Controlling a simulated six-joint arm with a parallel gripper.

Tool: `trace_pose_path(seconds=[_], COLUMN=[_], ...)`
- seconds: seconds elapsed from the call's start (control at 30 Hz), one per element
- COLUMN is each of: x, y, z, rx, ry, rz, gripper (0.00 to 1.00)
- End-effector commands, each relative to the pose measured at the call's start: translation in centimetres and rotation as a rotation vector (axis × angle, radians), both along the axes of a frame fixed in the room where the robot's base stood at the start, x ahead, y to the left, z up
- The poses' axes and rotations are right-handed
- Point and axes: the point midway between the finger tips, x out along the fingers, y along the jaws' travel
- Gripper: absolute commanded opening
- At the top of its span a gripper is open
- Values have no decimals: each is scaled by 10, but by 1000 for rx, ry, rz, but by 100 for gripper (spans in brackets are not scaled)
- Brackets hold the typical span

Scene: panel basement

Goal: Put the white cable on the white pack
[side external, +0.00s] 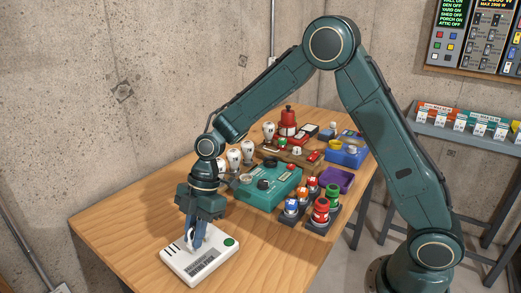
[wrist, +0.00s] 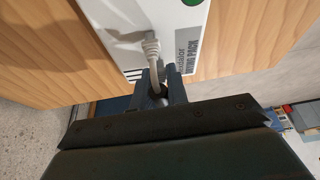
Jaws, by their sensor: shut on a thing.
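The white pack (side external: 206,262) lies flat near the front left of the wooden table, with a green round button and a dark label on its top. It also shows in the wrist view (wrist: 115,22). My gripper (side external: 193,236) points down at the pack's top and is shut on the white cable (wrist: 151,46). In the wrist view my gripper (wrist: 160,92) has the cable's end between its fingers, and the cable runs over the pack. In the side view the cable is a small pale loop, mostly hidden by the fingers. I cannot tell whether it touches the pack.
A teal box (side external: 268,188) stands behind the pack, with light bulbs (side external: 233,158) to its left. Red, blue and green capped jars (side external: 320,212) stand on dark holders at the right. A purple tray (side external: 338,180) and a blue bin (side external: 348,155) lie further back. The table front around the pack is clear.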

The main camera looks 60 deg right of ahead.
Motion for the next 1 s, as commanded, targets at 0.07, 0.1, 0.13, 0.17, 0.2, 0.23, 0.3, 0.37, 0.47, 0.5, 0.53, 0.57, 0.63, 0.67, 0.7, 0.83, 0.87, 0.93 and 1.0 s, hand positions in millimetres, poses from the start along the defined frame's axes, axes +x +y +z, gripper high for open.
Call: trace_pose_path(seconds=[0.07,0.1,0.13,0.17,0.2,0.23,0.3,0.37,0.47,0.5,0.53,0.57,0.63,0.67,0.7,0.83,0.87,0.93,1.0], x=[0,0,0,0,0,0,0,0,0,0,0,0,0,0,0,0,0,0,1], y=[0,0,0,0,0,0,0,0,0,0,0,0,0,0,0,0,0,0,-1], z=[0,0,0,0,0,0,-1,-3,-3,-3,-3,-3,-3,-3,-3,-2,-1,1,5], rx=[0,0,0,0,0,0,0,0,0,0,0,0,0,0,0,0,0,0,1], ry=[-1,-1,-1,-1,-1,-1,0,0,-1,-1,-1,-1,-1,-1,-1,-1,-1,-2,-3], rz=[0,0,1,1,1,0,0,0,0,0,0,0,0,0,0,1,1,0,0], gripper=[0,0,0,0,0,0,0,0,29,37,37,37,37,37,37,37,37,37,37])
